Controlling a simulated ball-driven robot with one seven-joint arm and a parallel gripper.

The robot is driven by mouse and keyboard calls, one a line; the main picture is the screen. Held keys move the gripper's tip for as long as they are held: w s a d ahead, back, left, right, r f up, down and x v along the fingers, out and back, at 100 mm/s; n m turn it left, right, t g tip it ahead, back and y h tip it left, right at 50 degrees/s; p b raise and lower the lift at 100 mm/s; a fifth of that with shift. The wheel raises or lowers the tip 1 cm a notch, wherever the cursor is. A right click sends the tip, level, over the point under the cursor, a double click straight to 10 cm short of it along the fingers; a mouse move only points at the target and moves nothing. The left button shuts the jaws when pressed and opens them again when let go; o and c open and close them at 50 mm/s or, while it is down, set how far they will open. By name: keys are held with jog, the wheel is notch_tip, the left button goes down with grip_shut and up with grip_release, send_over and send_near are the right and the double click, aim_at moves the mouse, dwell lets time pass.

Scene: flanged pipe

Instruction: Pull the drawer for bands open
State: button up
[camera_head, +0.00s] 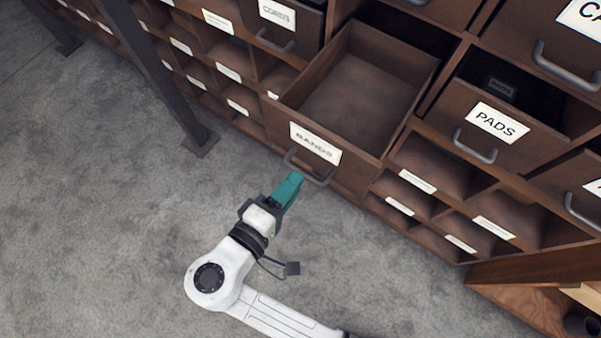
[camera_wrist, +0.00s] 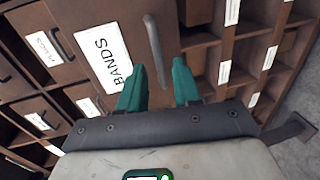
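The bands drawer (camera_head: 352,105) is brown wood with a white BANDS label (camera_head: 315,143). It stands pulled well out of the cabinet, and its visible inside looks empty. Its dark bar handle (camera_head: 322,181) is on the front, below the label; in the wrist view the handle (camera_wrist: 153,45) appears between and ahead of the fingers. My gripper (camera_head: 293,178) has teal fingers and is right at the handle. In the wrist view the two fingers of my gripper (camera_wrist: 158,78) are apart, with nothing clamped. I cannot tell whether a finger touches the handle.
The PADS drawer (camera_head: 497,122), to the right, is partly out. A drawer with a blurred label (camera_head: 277,13) is at upper left. Open cubbies (camera_head: 430,185) lie below. A dark metal post (camera_head: 160,75) stands at left. The grey floor (camera_head: 110,220) is clear.

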jog(key=v, duration=0.6)
jog(key=shift+s+a, duration=0.1)
jog(key=shift+s, duration=0.05)
dwell(0.5)
